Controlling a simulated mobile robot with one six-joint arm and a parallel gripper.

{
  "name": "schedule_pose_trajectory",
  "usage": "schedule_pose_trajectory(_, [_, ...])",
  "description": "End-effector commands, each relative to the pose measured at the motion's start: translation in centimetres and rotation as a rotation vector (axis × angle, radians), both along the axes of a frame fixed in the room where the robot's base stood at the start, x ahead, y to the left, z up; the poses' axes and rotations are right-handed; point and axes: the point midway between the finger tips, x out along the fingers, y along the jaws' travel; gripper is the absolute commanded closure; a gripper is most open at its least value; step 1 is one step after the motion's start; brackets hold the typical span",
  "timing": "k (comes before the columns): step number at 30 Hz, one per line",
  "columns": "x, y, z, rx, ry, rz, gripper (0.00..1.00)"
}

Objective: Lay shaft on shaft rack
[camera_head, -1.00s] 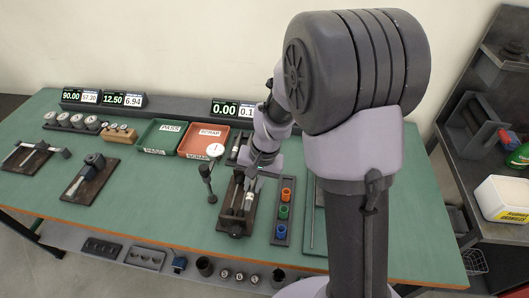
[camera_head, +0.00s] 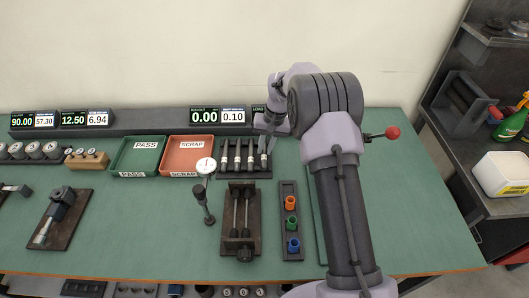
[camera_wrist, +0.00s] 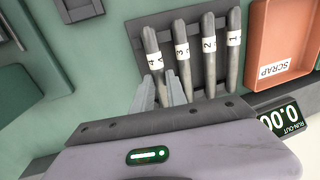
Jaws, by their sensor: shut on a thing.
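The shaft rack (camera_head: 232,174) is a dark tray at the back of the bench; it also shows in the wrist view (camera_wrist: 137,22). Three grey shafts with white labels lie in it side by side, labelled 1 (camera_wrist: 234,52), 2 (camera_wrist: 209,55) and 3 (camera_wrist: 183,60). My gripper (camera_head: 264,158) is at the rack's right end in the head view. It is shut on the shaft labelled 4 (camera_wrist: 151,42), which is roughly parallel to the others, over the end place. Its lower part is hidden between the fingers (camera_wrist: 161,92). I cannot tell whether it touches the rack.
The scrap tray (camera_head: 187,143) and pass tray (camera_head: 138,157) stand left of the rack. A dial gauge (camera_head: 205,168) and a run-out fixture (camera_head: 240,225) without a shaft are in front. A strip with coloured rings (camera_head: 291,205) is to the right.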

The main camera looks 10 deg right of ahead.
Motion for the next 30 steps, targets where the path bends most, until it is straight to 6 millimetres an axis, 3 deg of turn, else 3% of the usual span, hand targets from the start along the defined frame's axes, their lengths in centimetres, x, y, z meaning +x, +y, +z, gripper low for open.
schedule_pose_trajectory(2, [0.0,0.0,-1.2,0.0,-0.001,0.0,1.0])
schedule_pose_trajectory(11, [0.0,0.0,-1.3,0.001,-0.002,-0.001,1.0])
schedule_pose_trajectory(12, [0.0,0.0,-1.2,0.001,-0.001,-0.001,0.75])
schedule_pose_trajectory(14, [0.0,0.0,-1.2,0.001,-0.001,-0.001,0.63])
schedule_pose_trajectory(23, [0.0,0.0,-1.1,0.001,-0.001,-0.001,0.61])
schedule_pose_trajectory(26, [0.0,-0.2,0.1,-0.001,-0.003,-0.002,0.61])
schedule_pose_trajectory(30, [-0.1,-0.9,4.1,0.0,-0.004,-0.004,0.61])
